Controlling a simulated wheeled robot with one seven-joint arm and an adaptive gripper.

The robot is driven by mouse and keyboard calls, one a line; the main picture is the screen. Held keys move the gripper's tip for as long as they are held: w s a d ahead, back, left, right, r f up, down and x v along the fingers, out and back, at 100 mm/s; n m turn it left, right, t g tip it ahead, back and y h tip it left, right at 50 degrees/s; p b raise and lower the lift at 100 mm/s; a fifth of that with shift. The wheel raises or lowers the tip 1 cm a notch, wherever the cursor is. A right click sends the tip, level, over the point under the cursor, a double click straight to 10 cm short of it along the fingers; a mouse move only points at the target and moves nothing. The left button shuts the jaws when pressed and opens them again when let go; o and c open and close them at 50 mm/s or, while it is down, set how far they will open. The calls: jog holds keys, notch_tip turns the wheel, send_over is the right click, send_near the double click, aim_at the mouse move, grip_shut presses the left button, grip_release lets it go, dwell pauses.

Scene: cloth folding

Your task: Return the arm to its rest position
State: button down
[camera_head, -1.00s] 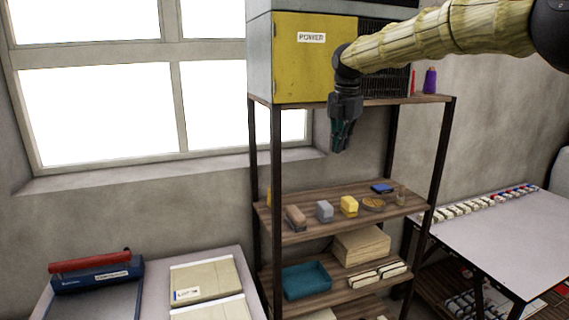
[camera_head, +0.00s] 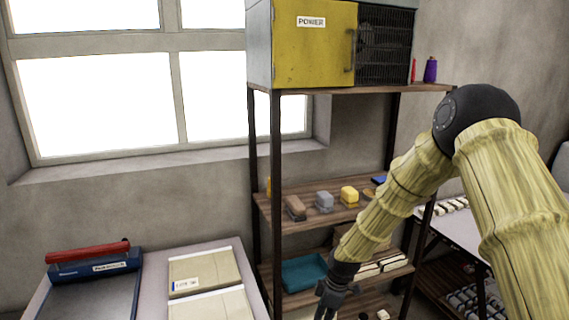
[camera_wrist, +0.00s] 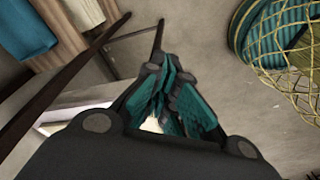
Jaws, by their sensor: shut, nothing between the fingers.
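My gripper (camera_head: 328,304) hangs low at the bottom edge of the head view, in front of the shelf's lower part, and points down. My arm comes in from the right and bends at a dark joint, with its pale sleeved links sloping down to the left. In the wrist view my gripper (camera_wrist: 172,112) shows its teal finger pads close together with no object held between them. The fingertips are partly cut off in the head view. No cloth is in the gripper.
A wooden shelf (camera_head: 268,208) with dark posts stands behind my arm, holding small blocks and a teal tray (camera_head: 303,272). A yellow power cabinet (camera_head: 312,50) sits on top. A table (camera_head: 222,249) with folders is at left. The wrist view shows a wire basket (camera_wrist: 285,45) with teal cloth.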

jog(key=s+d+f+m+b, duration=0.35)
jog(key=s+f+m, duration=0.45)
jog(key=s+f, duration=1.35)
jog(key=s+d+f+m+h, duration=0.1)
jog(key=s+d+m, duration=0.2)
jog(key=s, duration=0.8)
jog(key=s+d+f+m+h+b, duration=0.1)
jog(key=s+d+m, duration=0.3)
jog(key=s, duration=0.7)
jog(key=shift+d+m+g, duration=0.15)
jog(key=shift+m+g, duration=0.15)
jog(key=shift+m, duration=0.1)
jog(key=shift+s, duration=0.1)
